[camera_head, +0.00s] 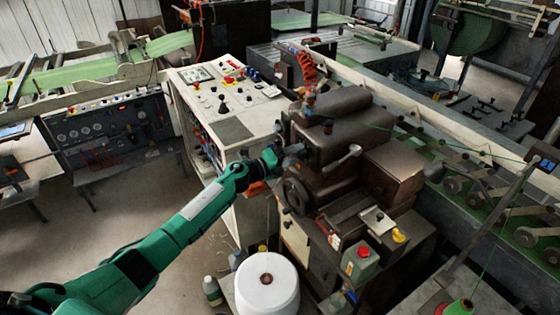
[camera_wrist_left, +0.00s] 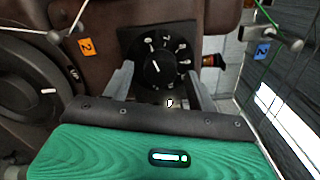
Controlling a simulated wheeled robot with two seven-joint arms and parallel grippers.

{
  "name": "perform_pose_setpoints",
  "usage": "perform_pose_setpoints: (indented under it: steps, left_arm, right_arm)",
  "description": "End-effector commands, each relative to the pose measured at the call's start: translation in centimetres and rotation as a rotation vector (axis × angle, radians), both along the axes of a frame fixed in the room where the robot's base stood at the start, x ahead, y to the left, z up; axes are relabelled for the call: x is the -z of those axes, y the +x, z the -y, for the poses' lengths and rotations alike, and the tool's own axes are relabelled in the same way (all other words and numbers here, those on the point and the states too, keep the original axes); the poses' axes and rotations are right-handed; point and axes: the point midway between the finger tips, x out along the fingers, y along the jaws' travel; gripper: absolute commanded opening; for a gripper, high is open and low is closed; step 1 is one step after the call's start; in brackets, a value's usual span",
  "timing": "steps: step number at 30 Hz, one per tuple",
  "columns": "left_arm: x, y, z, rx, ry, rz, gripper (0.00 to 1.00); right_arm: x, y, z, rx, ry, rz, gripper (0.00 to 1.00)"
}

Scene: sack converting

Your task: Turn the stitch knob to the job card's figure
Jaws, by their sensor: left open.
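The stitch knob (camera_wrist_left: 160,70) is a round black dial on a dark square plate with white figures around it. A white pointer mark shows on its face, left of the middle; I cannot read its setting surely. My left gripper (camera_head: 278,157) is at the left face of the brown sewing head (camera_head: 335,135). In the left wrist view its two grey fingers (camera_wrist_left: 158,85) stand apart, one on each side of the knob's lower part. I cannot tell whether they touch it. The knob is hidden in the head view. I cannot make out a job card for certain.
A dark handwheel (camera_head: 295,196) sits just below my left gripper. A control desk (camera_head: 232,130) stands to the left, and a white thread cone (camera_head: 267,285) stands below.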

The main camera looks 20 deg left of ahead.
Motion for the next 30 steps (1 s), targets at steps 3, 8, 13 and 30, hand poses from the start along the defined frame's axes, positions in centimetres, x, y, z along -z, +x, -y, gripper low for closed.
perform_pose_setpoints:
  steps: [3, 8, 13, 30]
  left_arm:
    - [0.3, -1.0, -0.9, -0.001, 0.003, 0.0, 0.58]
    - [0.6, -3.3, -2.7, -0.001, 0.005, -0.001, 0.58]
    - [0.6, -6.0, -4.7, 0.0, 0.004, -0.002, 0.58]
    - [0.1, -10.7, -8.3, 0.0, 0.001, -0.002, 0.58]
  right_arm:
    - [0.6, 0.0, 0.1, 0.0, -0.001, 0.0, 0.36]
    - [1.7, 0.0, 0.2, -0.001, -0.003, 0.0, 0.36]
    - [2.9, 0.0, 0.3, -0.001, -0.004, 0.0, 0.36]
    - [4.9, 0.0, 0.3, -0.001, -0.004, 0.0, 0.36]
